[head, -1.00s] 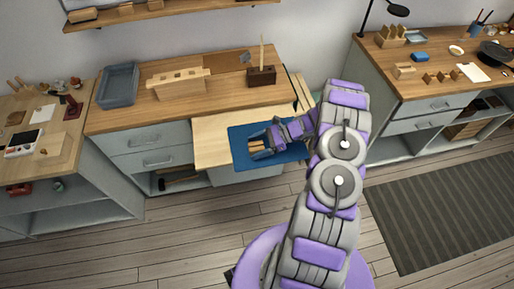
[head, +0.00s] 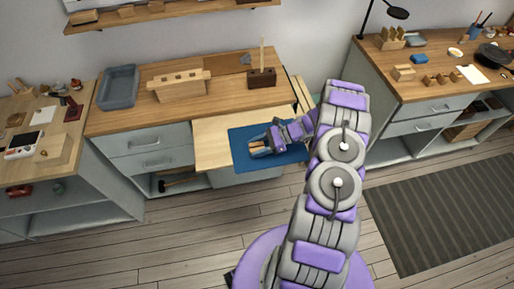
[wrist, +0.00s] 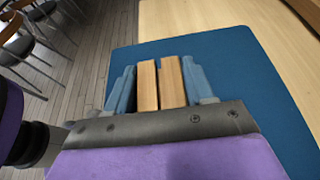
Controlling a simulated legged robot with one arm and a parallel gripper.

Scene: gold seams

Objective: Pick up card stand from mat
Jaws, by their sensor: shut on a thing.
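The card stand (wrist: 159,84) is a small light-wood piece with a dark slot or gap along its middle. In the wrist view it sits between the two blue fingers of my gripper (wrist: 160,88), which are shut on it. In the head view my gripper (head: 258,149) is over the blue mat (head: 240,136), with a bit of the stand (head: 258,150) showing between the fingers. The mat (wrist: 235,50) lies on a pale wood surface. I cannot tell whether the stand touches the mat; its lower side is hidden.
A workbench (head: 225,88) behind the mat holds a grey tray (head: 118,86), a slotted wood block (head: 180,85) and a dark wood holder (head: 262,77). Side benches stand left (head: 85,110) and right (head: 440,75). Bare pale wood (head: 212,140) is free left of the mat.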

